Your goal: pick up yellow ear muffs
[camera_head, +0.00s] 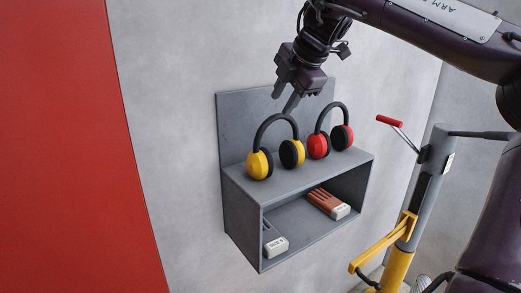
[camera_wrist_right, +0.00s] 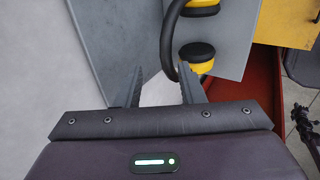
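The yellow ear muffs (camera_head: 259,163) stand upright on top of a grey wall shelf, with a black headband arching over two yellow and black cups. In the right wrist view the yellow ear muffs (camera_wrist_right: 197,68) show at upper right. My right gripper (camera_head: 281,104) is open just above the headband. In the wrist view its fingers (camera_wrist_right: 160,68) are apart, and the black band runs close to the right finger; I cannot tell whether it touches. My left gripper is not in view.
Red ear muffs (camera_head: 318,146) stand close to the right on the same shelf (camera_head: 243,210). Its back panel (camera_head: 232,130) rises behind. The lower compartment holds a reddish-brown item (camera_head: 323,201) and a white-ended item (camera_head: 277,246). A yellow and grey stand (camera_head: 397,268) is at right.

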